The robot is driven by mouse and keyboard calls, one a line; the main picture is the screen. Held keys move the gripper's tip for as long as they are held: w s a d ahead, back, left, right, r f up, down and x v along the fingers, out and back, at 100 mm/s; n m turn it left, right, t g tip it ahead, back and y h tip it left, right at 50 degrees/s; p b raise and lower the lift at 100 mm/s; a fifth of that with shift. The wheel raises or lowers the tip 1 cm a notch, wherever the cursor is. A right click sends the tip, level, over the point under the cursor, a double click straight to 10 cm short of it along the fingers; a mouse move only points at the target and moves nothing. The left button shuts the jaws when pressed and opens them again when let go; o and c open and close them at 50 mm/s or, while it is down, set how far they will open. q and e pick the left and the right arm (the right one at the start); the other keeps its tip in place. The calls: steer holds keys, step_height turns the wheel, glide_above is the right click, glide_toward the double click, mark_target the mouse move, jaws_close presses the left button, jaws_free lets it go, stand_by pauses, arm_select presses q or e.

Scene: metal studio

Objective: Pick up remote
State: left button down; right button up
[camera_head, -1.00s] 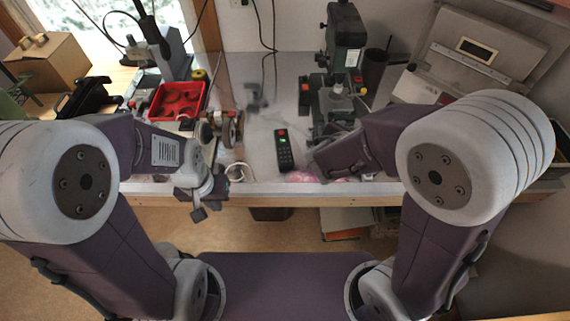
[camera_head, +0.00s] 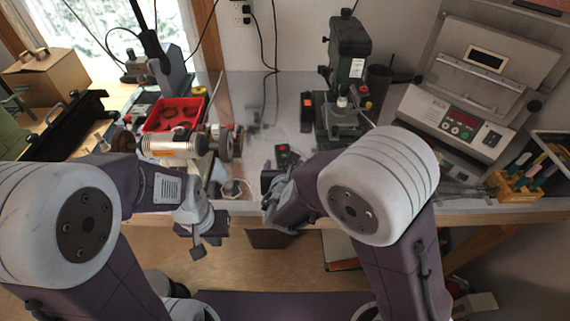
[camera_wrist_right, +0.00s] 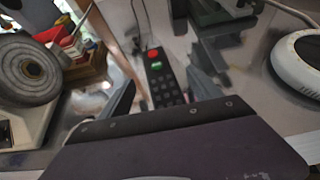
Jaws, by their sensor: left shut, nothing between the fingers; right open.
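The remote (camera_head: 284,154) is black with a red and a green button and lies on the bench; in the head view my right gripper hides its near part. In the right wrist view the remote (camera_wrist_right: 160,75) lies between the two open fingers, with its lower end hidden by the gripper body. My right gripper (camera_wrist_right: 162,92) is open and empty, near the remote's close end; I cannot tell its height above the bench. My left gripper (camera_head: 197,244) is shut and empty, at the bench's front edge, left of the remote.
A bench grinder (camera_head: 175,145) stands left of the remote, and a red tray (camera_head: 172,116) lies behind it. A green drill press (camera_head: 350,75) stands behind and right. A grey machine with a control panel (camera_head: 455,122) is at the right. Bare bench shows behind the remote.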

mark_target(285, 164)
steer(key=x, duration=0.3)
steer(key=shift+s, duration=0.1)
steer(key=shift+c, duration=0.3)
jaws_close()
steer(key=shift+r, duration=0.6)
step_height(285, 164, up, 3)
steer(key=shift+p, duration=0.55)
steer(key=s+d+r, duration=0.6)
steer(key=d+r, duration=0.1)
steer(key=d, duration=0.3)
steer(key=shift+b, duration=0.45)
